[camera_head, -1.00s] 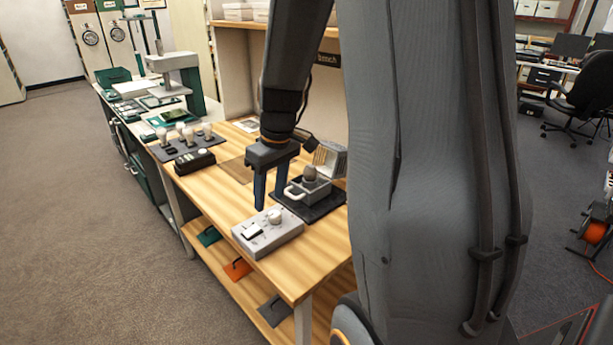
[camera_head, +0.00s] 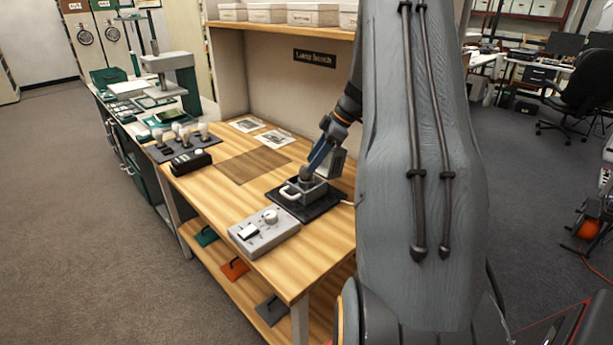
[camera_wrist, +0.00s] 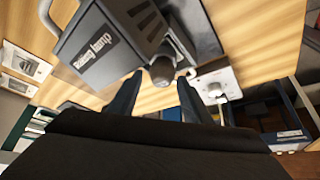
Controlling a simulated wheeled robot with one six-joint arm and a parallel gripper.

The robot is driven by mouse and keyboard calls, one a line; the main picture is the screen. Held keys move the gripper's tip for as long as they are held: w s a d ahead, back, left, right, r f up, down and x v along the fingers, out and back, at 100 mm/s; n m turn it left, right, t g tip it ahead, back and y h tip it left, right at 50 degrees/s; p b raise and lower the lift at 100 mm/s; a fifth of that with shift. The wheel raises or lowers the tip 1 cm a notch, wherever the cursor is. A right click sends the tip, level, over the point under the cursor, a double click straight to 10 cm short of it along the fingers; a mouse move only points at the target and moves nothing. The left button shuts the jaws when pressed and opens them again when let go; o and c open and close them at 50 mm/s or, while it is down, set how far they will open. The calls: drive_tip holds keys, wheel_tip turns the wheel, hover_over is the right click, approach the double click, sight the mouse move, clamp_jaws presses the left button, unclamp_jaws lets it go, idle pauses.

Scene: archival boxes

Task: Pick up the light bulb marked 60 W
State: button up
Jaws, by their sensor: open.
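Several pale bulbs (camera_head: 185,132) stand upright in a dark rack at the far left of the bench in the head view. No wattage marking is legible, so I cannot tell which is 60 W. In the wrist view my open gripper (camera_wrist: 158,88) has one blue finger at each side of a dark rounded piece (camera_wrist: 162,70) on that housing. It may be a bulb or a knob; I cannot tell. Contact is not clear. The housing (camera_wrist: 105,45) carries a label, apparently "Stamp lamp".
The lamp sits on a black mat (camera_head: 325,207). A grey control box (camera_head: 264,232) with a dial stands at the bench's front. A black device (camera_head: 190,163) lies beside the rack. A brown mat (camera_head: 252,165) is bare. Two printed sheets (camera_head: 258,132) lie behind it.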

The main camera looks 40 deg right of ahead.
sight(306, 178)
drive_tip(key=p+x, duration=0.1)
drive_tip(key=x, duration=0.1)
drive_tip(key=p+x, duration=0.1)
drive_tip(key=x, duration=0.1)
drive_tip(key=shift+s+a, duration=0.15)
drive_tip(key=shift+s, duration=0.05)
drive_tip(key=shift+w+a+f, duration=0.2)
drive_tip(key=shift+w+f, duration=0.05)
drive_tip(key=shift+f, duration=0.35)
drive_tip(key=c, duration=0.8)
